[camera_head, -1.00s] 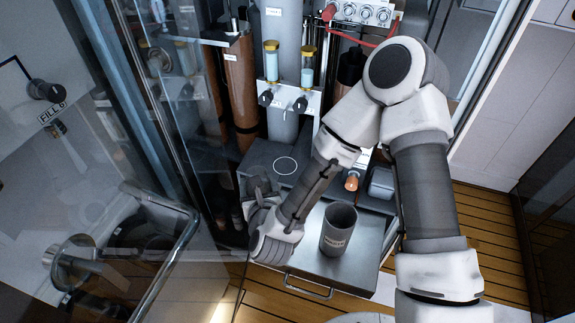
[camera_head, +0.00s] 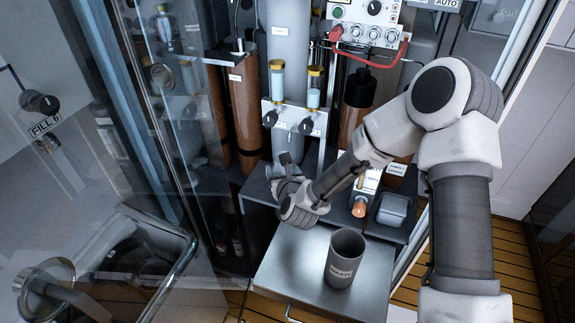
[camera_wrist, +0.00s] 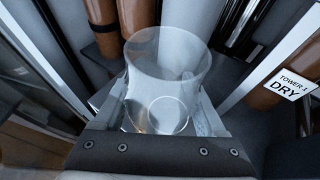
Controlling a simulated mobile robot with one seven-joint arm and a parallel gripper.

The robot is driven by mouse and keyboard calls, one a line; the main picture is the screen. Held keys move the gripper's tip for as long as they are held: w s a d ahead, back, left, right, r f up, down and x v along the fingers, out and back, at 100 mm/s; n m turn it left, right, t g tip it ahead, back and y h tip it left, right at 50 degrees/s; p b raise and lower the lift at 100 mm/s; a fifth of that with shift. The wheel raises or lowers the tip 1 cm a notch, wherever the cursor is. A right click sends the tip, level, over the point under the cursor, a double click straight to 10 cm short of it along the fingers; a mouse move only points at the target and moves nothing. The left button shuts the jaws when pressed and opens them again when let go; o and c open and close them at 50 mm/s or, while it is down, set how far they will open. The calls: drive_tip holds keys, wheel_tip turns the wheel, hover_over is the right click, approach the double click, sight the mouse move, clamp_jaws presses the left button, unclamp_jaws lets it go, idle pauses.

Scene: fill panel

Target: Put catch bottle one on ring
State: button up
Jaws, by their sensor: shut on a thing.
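A clear, see-through bottle (camera_wrist: 166,62) fills the middle of the wrist view, between the two fingers of my gripper (camera_head: 285,178). My gripper is shut on it. In the head view the bottle is hard to make out. My gripper is over the left part of the dark shelf (camera_head: 259,189), below the valve panel. The ring on this shelf is hidden behind my gripper in the head view. A pale circle shows through the bottle in the wrist view; I cannot tell if it is the ring or the bottle's base. Contact with the shelf cannot be told.
A grey waste cup (camera_head: 345,258) stands on the metal drawer top (camera_head: 290,254) in front. An orange-tipped item (camera_head: 359,208) and a grey box (camera_head: 393,209) are right of my gripper. Brown columns (camera_head: 243,105) stand behind. A glass door with a handle (camera_head: 175,270) is at left.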

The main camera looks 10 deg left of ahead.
drive_tip(key=w, duration=0.4)
drive_tip(key=shift+w+d+b, duration=0.25)
drive_tip(key=shift+d+b, duration=0.1)
drive_tip(key=shift+s+f+b, duration=0.1)
drive_tip(key=shift+f+b, duration=0.25)
drive_tip(key=shift+f, duration=0.3)
drive_tip(key=shift+f, duration=0.1)
drive_tip(key=shift+f, duration=0.15)
drive_tip(key=o, duration=1.3)
